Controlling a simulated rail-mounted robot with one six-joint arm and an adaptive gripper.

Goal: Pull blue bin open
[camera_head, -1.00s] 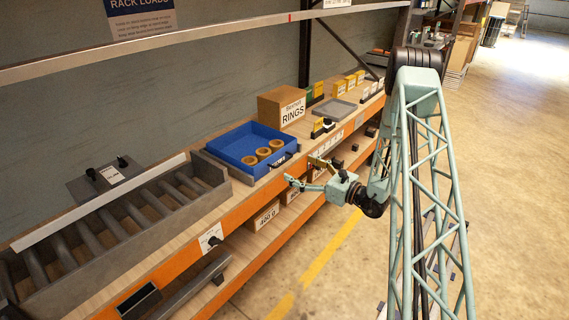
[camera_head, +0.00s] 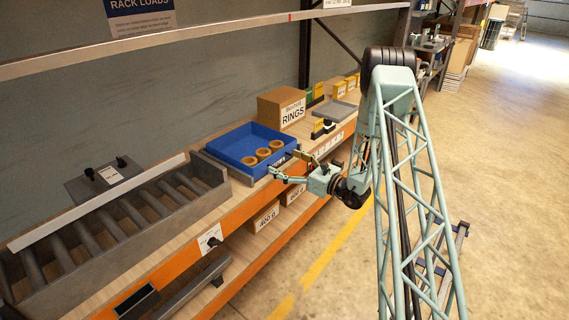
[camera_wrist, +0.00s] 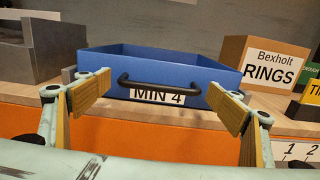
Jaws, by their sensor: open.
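The blue bin (camera_head: 232,142) sits on the shelf with several tan rings (camera_head: 263,154) in it. In the wrist view the bin's blue front (camera_wrist: 192,74) faces me, with a black bar handle (camera_wrist: 160,85) and a "MIN 4" label (camera_wrist: 157,97) just under it. My gripper (camera_wrist: 160,98) is open, its two wood-coloured finger pads on either side of the handle. It looks short of the handle, with nothing between the pads. In the head view my gripper (camera_head: 294,166) is at the bin's front right; whether it touches is hard to tell.
A "Bexholt RINGS" box (camera_head: 283,107) stands behind and right of the bin. A grey roller rack (camera_head: 110,220) lies to the left. The orange shelf edge (camera_head: 230,217) runs below the bin.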

